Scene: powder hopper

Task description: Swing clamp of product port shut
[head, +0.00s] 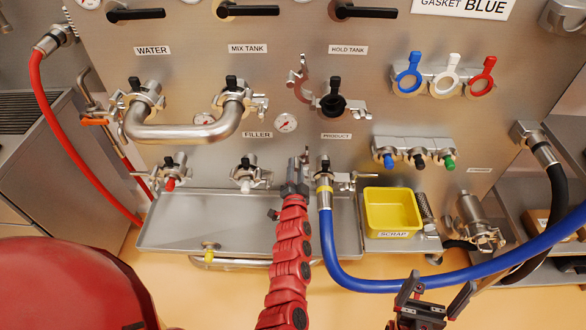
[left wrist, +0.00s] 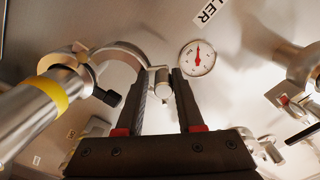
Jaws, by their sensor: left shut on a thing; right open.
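The product port (head: 325,160) sits above the tray, with the end of the blue hose (head: 328,235) and its yellow band at it. In the left wrist view the banded hose end (left wrist: 45,92) comes in from the left. The clamp (left wrist: 128,50) shows there as a curved metal half standing out from the hose end, apparently open. My left gripper (head: 299,165) is just left of the port. Its fingers are shut on the clamp's free end (left wrist: 160,80). My right gripper (head: 434,296) is open and empty at lower right, away from the panel.
A pipe bend (head: 185,132) joins two ports at upper left. An open clamp (head: 301,80) hangs at the hold tank port. The yellow scrap bin (head: 392,209) stands right of the hose. A gauge (left wrist: 197,58) is close to my left fingers.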

